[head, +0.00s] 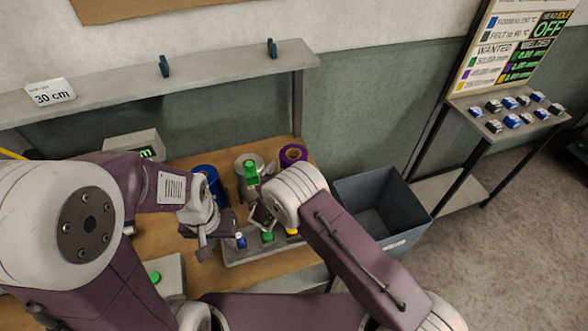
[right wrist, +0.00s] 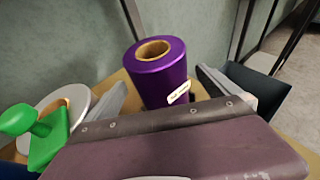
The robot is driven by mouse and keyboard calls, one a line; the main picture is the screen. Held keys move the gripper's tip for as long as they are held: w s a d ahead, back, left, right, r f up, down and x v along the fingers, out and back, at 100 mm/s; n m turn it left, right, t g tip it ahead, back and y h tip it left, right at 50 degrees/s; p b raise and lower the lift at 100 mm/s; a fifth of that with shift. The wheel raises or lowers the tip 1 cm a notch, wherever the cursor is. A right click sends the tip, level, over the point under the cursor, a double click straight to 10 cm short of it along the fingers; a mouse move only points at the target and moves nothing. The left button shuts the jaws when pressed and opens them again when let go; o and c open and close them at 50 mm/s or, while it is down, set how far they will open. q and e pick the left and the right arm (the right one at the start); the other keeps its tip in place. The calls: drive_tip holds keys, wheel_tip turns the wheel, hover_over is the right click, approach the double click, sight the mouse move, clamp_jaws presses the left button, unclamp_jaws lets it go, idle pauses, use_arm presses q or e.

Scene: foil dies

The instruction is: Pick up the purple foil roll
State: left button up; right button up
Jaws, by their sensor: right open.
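The purple foil roll (head: 292,154) stands upright at the back right of the wooden bench, its brown core facing up. In the right wrist view the roll (right wrist: 165,80) stands between the two fingers of my right gripper (right wrist: 162,78). These fingers are open, one on each side, and I see no clear contact. A pale label is on the roll's side. In the head view my right wrist hides most of that gripper. My left gripper (head: 207,228) hangs over the bench to the left, in front of a blue roll (head: 208,180); its jaw opening is unclear.
A grey bin (head: 410,187) stands to the right. A shelf (head: 190,80) runs above the back.

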drive_tip(key=p+x, duration=0.1)
drive_tip(key=x, duration=0.3)
drive_tip(key=shift+w+r, duration=0.1)
drive_tip(key=shift+w, duration=0.25)
drive_tip(key=shift+s, duration=0.1)
drive_tip(key=c, duration=1.8)
drive_tip(key=shift+c, duration=0.2)
